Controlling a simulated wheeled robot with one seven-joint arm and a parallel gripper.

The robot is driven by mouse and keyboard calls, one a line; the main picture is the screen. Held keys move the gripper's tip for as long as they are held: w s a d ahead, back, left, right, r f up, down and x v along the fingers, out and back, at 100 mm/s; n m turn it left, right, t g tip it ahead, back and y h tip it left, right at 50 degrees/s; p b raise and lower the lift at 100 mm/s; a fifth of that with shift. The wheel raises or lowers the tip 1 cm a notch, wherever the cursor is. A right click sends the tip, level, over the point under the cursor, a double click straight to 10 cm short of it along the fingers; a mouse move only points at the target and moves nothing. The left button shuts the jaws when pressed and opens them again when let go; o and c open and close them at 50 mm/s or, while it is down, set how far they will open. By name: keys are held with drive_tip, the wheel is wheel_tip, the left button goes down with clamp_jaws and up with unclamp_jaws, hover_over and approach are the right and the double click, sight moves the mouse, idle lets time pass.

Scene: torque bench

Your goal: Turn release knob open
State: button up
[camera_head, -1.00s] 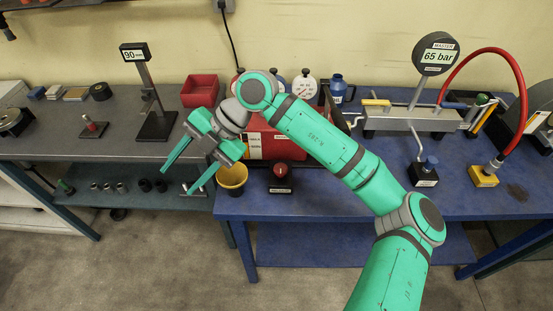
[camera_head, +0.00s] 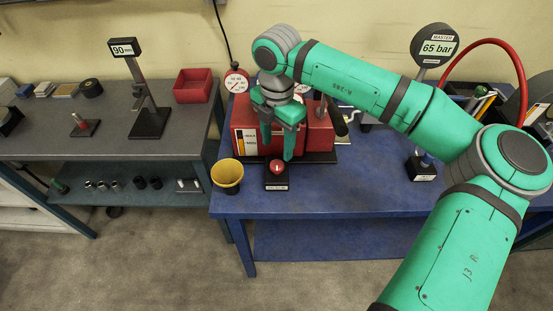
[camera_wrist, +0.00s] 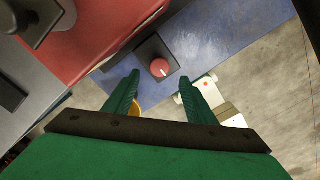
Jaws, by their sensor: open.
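The release knob (camera_head: 277,167) is a red round knob on a small black base (camera_head: 276,184) with a label, near the front edge of the blue bench. It also shows in the wrist view (camera_wrist: 160,68), with a light mark on its top. My gripper (camera_head: 277,156) points down above and just behind the knob in the head view, its green fingers apart and empty. In the wrist view the two fingertips (camera_wrist: 157,83) lie on either side below the knob, not around it. I cannot tell the exact height gap.
A red box with gauges (camera_head: 318,134) stands right behind the knob. A yellow cup (camera_head: 227,174) stands to its left. A pressure hose block (camera_head: 421,167) and a 65 bar master gauge (camera_head: 435,46) are at the right. The blue bench front (camera_head: 340,188) is clear.

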sight(277, 164)
wheel_tip(277, 164, down, 7)
drive_tip(key=shift+f, duration=0.15)
idle(0.4)
drive_tip(key=c, duration=1)
drive_tip(key=shift+c, duration=0.2)
